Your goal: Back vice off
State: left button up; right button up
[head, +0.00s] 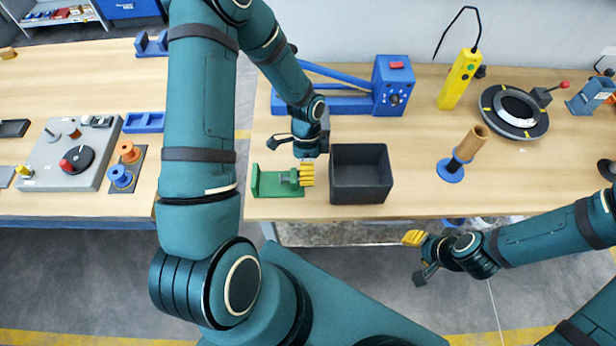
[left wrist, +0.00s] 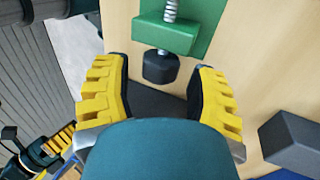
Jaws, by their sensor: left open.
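A small green vice (head: 268,184) lies at the front edge of the bench, left of a dark open box. In the left wrist view its green body (left wrist: 190,38), a bare metal screw (left wrist: 170,10) and a dark knob (left wrist: 160,67) show. My left gripper (head: 306,175) is at the knob end of the vice. In the left wrist view the yellow fingers (left wrist: 163,82) are spread, with the knob between their tips; contact cannot be told. My right gripper (head: 413,239) hangs in front of the bench, away from the vice, its finger opening unclear.
The dark box (head: 361,192) stands close to the right of the left gripper. A blue machine (head: 394,85) is behind it. A brown roll on a blue stand (head: 465,150), a yellow pendant (head: 459,79) and a round black device (head: 514,110) stand further right. Bench between box and roll is clear.

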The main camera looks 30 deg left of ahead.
dwell(0.3)
pick_arm(q)
jog(key=p+v, duration=0.1)
jog(key=v, duration=0.1)
jog(key=shift+w+r+p, duration=0.1)
jog(key=shift+r+p, duration=0.15)
jog(key=shift+p, duration=0.05)
jog(key=v, duration=0.4)
jog(key=shift+w+a+r, duration=0.1)
jog(key=shift+r, duration=0.15)
jog(key=shift+f, duration=0.1)
